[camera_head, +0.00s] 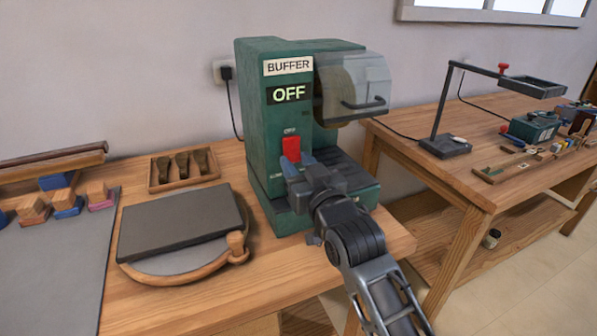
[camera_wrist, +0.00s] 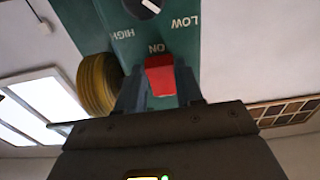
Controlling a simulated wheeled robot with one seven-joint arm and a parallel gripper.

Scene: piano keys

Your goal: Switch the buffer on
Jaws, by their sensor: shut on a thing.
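The green buffer machine (camera_head: 262,120) stands on the wooden bench, and its display (camera_head: 289,94) reads OFF. A red switch (camera_head: 291,147) sits on its front, above my gripper (camera_head: 297,166). In the wrist view, the red switch (camera_wrist: 160,75) lies between the two fingers of my gripper (camera_wrist: 161,88), which is shut on it. The label ON shows beside the switch in the wrist view, and a dial (camera_wrist: 142,7) marked HIGH and LOW is above it there. My gripper hides part of the machine's lower front.
A buffing wheel (camera_wrist: 97,84) is beside the switch in the wrist view. A clear guard (camera_head: 352,87) covers the wheel side. A grey slab (camera_head: 178,230) lies left of the machine, and a wooden tray (camera_head: 183,170) is behind it. A second bench (camera_head: 480,150) stands right.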

